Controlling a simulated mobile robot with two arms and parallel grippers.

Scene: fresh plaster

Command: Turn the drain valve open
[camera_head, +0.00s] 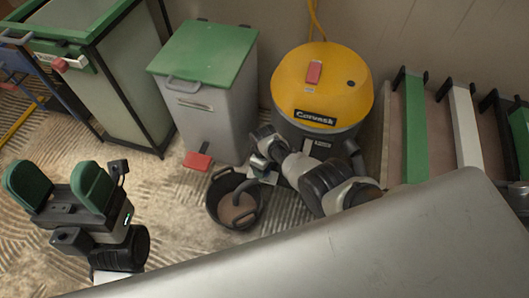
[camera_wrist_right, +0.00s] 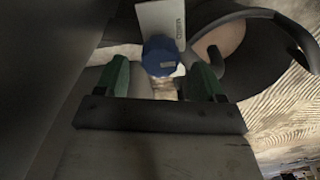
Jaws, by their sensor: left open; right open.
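The drain valve shows in the right wrist view as a blue knob (camera_wrist_right: 160,56) in front of a pale plate (camera_wrist_right: 150,18) with small dark lettering. My right gripper (camera_wrist_right: 161,76) is open, with one green finger on each side below the knob. The knob appears just past the fingertips, between their lines; I cannot tell whether they touch it. In the head view my right arm reaches to the base of the yellow-topped vacuum (camera_head: 323,85), hiding the knob. My left gripper (camera_head: 60,178) is open and empty over the floor at left.
A black bucket (camera_head: 218,214) stands left of the vacuum, with a dark hose bending into it. A grey bin with a green lid (camera_head: 205,50) stands behind it. A rack (camera_head: 414,125) is at right. Patterned floor is clear at left.

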